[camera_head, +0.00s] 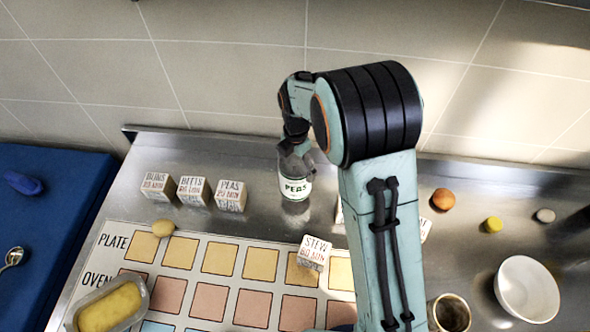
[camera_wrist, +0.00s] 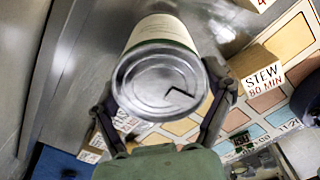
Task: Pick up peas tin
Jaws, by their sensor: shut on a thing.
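The peas tin (camera_head: 295,188) has a pale label reading PEAS with a green edge and stands upright at the back of the steel counter. In the wrist view its round metal lid with a ring pull (camera_wrist: 160,82) faces me. My gripper (camera_head: 297,152) reaches down over the tin from above. In the wrist view its two fingers press on either side of the tin, just below the lid. I cannot tell whether the tin's base touches the counter or hangs slightly above it.
Several lettered blocks stand left of the tin, one marked PEAS (camera_head: 230,195). A STEW block (camera_head: 314,253) lies on the grid board (camera_head: 195,233) in front. A white bowl (camera_head: 527,289), an orange ball (camera_head: 443,199) and a yellow piece (camera_head: 493,224) are right. A tiled wall is behind.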

